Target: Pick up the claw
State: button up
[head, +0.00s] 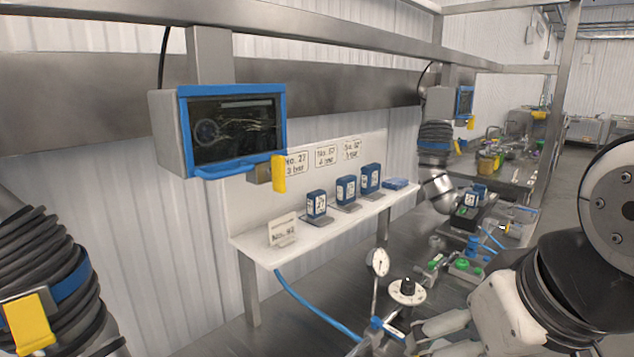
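My gripper (424,340) is at the bottom edge, right of centre, with pale fingers pointing left. It is partly cut off by the frame. Its fingertips are close to the small fittings below a black-topped dial knob (407,288), and I cannot tell whether they touch anything or how far apart they are. I cannot make out a claw in this view; the area around the fingertips is small and partly hidden by the gripper.
A round gauge (379,262) stands beside the knob, with a blue hose (315,318) running left. A white shelf (330,232) carries several blue boxes. A blue-framed monitor (233,130) hangs above. Green and grey fittings (466,267) lie right of the knob.

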aim_at(370, 173)
jog(key=z, duration=0.15)
jog(key=l+u, duration=0.1)
jog(key=u, duration=0.6)
jog(key=i+l+u, duration=0.15)
jog(key=l+u, duration=0.3)
jog(key=l, duration=0.3)
jog(key=l+u, duration=0.45)
jog(key=l, duration=1)
jog(key=l+u, duration=0.1)
jog(key=l, duration=0.55)
jog(key=k+l, duration=0.15)
jog(key=l, duration=0.5)
jog(key=l+u, duration=0.1)
jog(key=l, duration=0.6)
jog(key=k+l, duration=0.1)
jog(key=l, duration=0.55)
jog(key=u, duration=0.05)
